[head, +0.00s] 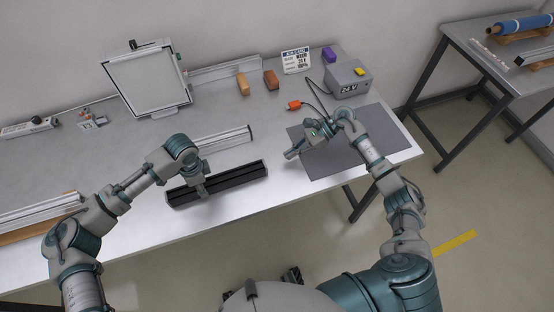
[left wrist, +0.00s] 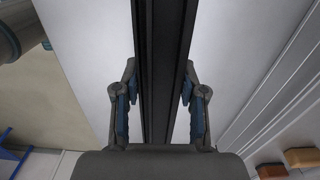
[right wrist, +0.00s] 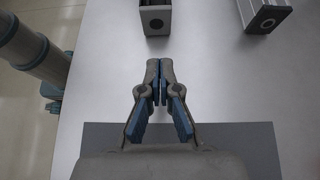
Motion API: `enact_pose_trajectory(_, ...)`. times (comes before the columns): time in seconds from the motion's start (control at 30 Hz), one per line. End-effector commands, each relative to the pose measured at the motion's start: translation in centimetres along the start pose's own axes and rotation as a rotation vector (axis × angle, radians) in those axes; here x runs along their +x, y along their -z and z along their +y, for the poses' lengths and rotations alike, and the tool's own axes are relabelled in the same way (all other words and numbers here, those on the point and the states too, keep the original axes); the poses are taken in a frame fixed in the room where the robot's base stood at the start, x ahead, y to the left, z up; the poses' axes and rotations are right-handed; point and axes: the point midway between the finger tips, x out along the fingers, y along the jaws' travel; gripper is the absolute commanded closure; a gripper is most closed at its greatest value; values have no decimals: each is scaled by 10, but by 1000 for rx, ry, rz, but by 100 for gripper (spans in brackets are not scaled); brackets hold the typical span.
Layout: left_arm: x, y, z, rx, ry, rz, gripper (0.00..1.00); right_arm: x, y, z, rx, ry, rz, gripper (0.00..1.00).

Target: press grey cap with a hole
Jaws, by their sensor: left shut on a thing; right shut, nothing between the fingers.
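A black slotted profile (head: 216,186) lies near the table's front edge; it runs up the left wrist view (left wrist: 163,60). My left gripper (head: 203,191) is shut on it, one finger on each side (left wrist: 159,84). In the right wrist view, a grey cap with a dark round hole (right wrist: 156,22) sits on this profile's near end. Whether it is fully seated is unclear. My right gripper (head: 291,154) is shut and empty; its closed tips (right wrist: 160,64) point toward the cap, with a gap between them.
A silver profile (head: 215,139) lies behind the black one; its dark end face shows in the right wrist view (right wrist: 268,18). A grey mat (head: 350,150) lies under my right arm. A 24 V box (head: 348,78), an orange connector (head: 294,105) and a framed panel (head: 148,82) stand further back.

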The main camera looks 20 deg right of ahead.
Motion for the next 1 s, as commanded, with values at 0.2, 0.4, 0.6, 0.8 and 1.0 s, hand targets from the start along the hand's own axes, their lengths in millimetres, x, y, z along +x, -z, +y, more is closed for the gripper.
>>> enact_pose_trajectory(0.2, 0, -1, 0, -1, 1, -1, 100, -44, 0, 0, 1, 1, 2, 100)
enact_pose_trajectory(0.4, 0, -2, -1, -2, 1, -1, 100, -62, 0, 0, 2, 0, 3, 100)
enact_pose_trajectory(0.6, 0, -2, -1, -2, 1, -1, 100, -64, 0, 0, 1, 0, 2, 100)
enact_pose_trajectory(0.8, 0, -2, -1, -2, 1, -1, 100, -64, 0, 0, 2, 0, 2, 100)
enact_pose_trajectory(1.0, 0, -2, -1, -2, 1, -2, 30, -64, 0, 0, 2, 0, 2, 100)
